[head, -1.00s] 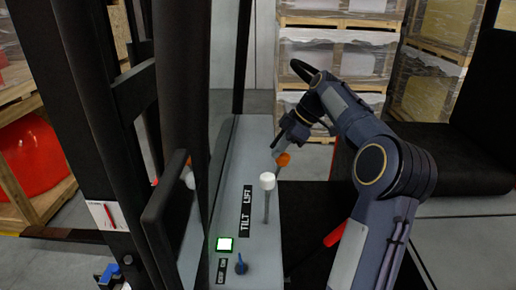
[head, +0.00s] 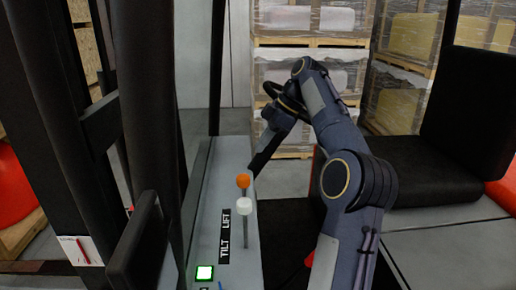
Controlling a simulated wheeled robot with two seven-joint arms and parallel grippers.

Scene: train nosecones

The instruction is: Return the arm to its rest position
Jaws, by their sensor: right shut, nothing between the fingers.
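My right gripper (head: 255,168) is at the far end of the control panel, fingers pointing down and left. It is shut and empty. Its tips are just above and right of the orange lever knob (head: 243,181); I cannot tell whether they touch. My right arm (head: 345,180) comes up from the bottom right and bends over at the top. A white lever knob (head: 244,205) stands nearer, upright on its stem. My left gripper is out of view.
Dark posts (head: 148,100) stand on the left. A black seat (head: 410,165) is on the right. Wrapped pallets (head: 300,75) stand behind.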

